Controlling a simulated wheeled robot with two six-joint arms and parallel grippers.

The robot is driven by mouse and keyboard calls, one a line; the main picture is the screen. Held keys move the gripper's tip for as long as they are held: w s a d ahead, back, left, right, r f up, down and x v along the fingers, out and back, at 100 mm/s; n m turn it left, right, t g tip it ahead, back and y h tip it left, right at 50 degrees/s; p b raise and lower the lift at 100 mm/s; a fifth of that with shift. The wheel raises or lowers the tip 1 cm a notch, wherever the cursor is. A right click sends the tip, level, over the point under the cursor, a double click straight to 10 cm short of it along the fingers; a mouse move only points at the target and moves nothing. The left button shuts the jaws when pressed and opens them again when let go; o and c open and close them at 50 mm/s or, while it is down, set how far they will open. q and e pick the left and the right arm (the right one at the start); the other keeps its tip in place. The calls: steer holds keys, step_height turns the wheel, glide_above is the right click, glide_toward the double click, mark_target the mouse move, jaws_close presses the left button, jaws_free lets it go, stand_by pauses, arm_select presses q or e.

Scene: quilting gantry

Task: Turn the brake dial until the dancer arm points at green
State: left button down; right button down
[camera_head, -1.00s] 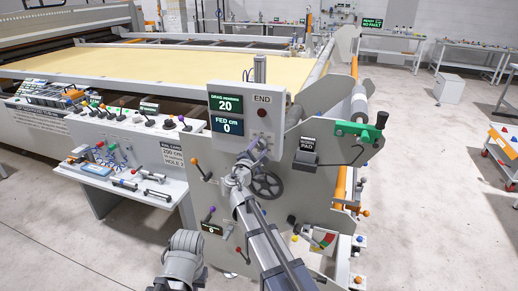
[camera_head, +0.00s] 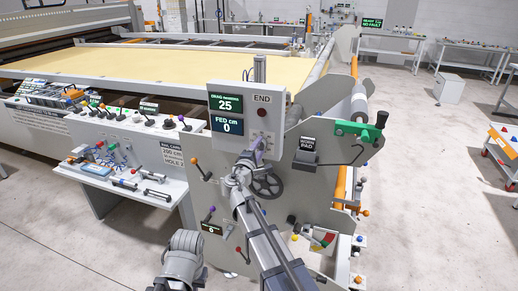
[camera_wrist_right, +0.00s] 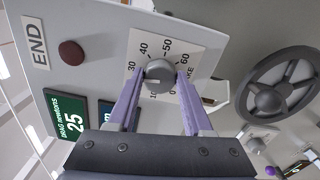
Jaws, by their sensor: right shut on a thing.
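In the head view, my right gripper (camera_head: 257,150) reaches the lower part of the panel and hides the dial. The drag display (camera_head: 226,104) reads 25. The dancer gauge (camera_head: 323,238), with green, yellow and red areas, is low on the machine's side. Which colour the dancer arm points at is too small to tell.
A black handwheel (camera_head: 267,185) is just right of and below my right gripper. A red button (camera_wrist_right: 71,52) sits beside the dial. Orange and purple knobbed levers line the machine's side.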

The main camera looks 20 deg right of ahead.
steer(key=shift+f+m, duration=0.1)
steer(key=shift+m, duration=0.6)
steer(key=shift+c, duration=1.5)
jaws_free()
steer(key=v, duration=0.8)
steer(key=shift+w, duration=0.1)
